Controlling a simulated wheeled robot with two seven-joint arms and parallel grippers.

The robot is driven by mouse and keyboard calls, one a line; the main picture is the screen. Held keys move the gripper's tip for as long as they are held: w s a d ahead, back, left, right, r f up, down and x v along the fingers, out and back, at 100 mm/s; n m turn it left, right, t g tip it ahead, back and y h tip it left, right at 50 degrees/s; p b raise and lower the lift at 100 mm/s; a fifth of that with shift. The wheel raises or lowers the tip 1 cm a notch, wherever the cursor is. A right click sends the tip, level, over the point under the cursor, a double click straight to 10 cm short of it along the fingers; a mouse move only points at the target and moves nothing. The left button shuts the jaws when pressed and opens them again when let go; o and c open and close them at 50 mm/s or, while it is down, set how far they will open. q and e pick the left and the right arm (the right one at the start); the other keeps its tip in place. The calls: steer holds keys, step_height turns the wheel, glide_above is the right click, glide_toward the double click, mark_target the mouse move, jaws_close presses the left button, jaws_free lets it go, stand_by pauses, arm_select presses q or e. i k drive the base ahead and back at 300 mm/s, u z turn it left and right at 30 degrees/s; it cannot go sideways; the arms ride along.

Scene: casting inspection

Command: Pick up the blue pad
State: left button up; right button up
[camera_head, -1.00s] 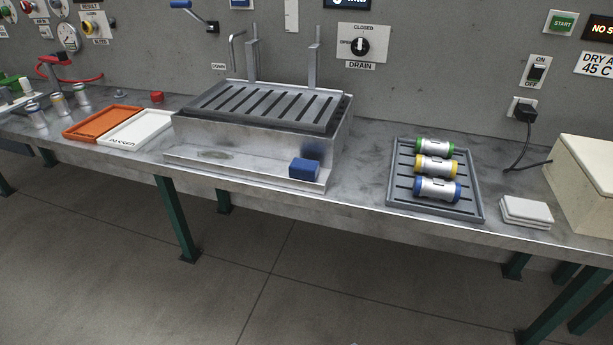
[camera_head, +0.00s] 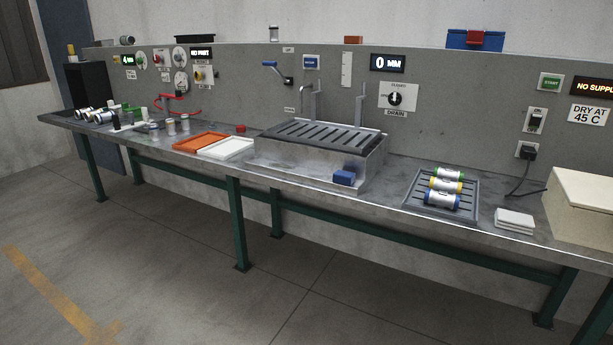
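The blue pad (camera_head: 344,178) is a small dark blue block. It rests on the front ledge of the metal tank (camera_head: 310,168), near the ledge's right end. The slotted rack on top of the tank lies behind it. Neither of my grippers shows in the head view, and nothing touches the pad.
Right of the tank, a grey tray (camera_head: 411,191) holds three banded cylinders. White folded cloths (camera_head: 514,220) and a cream box (camera_head: 582,205) stand farther right. An orange tray (camera_head: 201,142) and a white tray (camera_head: 226,149) lie left. The floor in front is clear.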

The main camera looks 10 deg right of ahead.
mark_target(342, 178)
steer(key=u, duration=0.55)
steer(key=i, duration=1.85)
steer(key=z, duration=0.85)
